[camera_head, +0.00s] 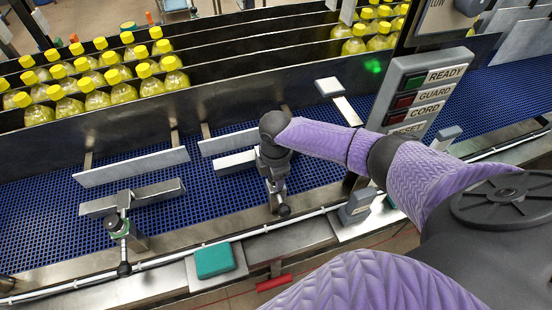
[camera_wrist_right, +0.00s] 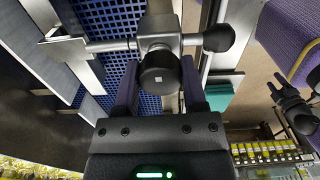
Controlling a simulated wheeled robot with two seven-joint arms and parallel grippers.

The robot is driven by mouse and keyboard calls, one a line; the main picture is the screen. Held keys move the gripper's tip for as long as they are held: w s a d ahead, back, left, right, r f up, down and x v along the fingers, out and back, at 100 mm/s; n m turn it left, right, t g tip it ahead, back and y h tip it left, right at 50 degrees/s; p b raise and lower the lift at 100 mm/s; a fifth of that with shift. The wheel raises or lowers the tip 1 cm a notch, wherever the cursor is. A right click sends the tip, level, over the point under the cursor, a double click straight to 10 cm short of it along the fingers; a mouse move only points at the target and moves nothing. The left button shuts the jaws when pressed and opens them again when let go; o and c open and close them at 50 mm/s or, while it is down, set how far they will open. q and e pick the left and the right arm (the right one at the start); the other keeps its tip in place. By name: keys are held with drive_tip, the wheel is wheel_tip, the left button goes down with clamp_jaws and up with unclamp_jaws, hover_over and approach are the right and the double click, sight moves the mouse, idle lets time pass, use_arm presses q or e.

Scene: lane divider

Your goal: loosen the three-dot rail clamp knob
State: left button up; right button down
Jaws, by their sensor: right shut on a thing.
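In the right wrist view, a black rail clamp knob (camera_wrist_right: 158,74) sits between the fingers of my right gripper (camera_wrist_right: 157,88), which is shut on it. A pale square mark shows on its end; I cannot make out three dots. The knob is on a grey clamp block (camera_wrist_right: 160,27) with a cross rod and a black ball handle (camera_wrist_right: 219,38). In the head view, my right gripper (camera_head: 274,165) is at the middle clamp and hides most of it. A dark pronged shape at the right of the wrist view may be my left gripper (camera_wrist_right: 283,92); its jaws are unclear.
Another clamp (camera_head: 118,228) stands to the left by the blue conveyor belt (camera_head: 50,218). A button panel (camera_head: 415,90) stands at the right. Yellow-capped bottles (camera_head: 90,92) fill lanes behind. A teal block (camera_head: 214,260) lies on the front ledge.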

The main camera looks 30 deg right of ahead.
drive_tip(key=shift+s+f, duration=0.15)
idle(0.3)
drive_tip(key=shift+c, duration=0.7)
unclamp_jaws()
wheel_tip(320, 180, up, 10)
drive_tip(key=shift+r+p, duration=0.1)
drive_tip(key=shift+p, duration=0.4)
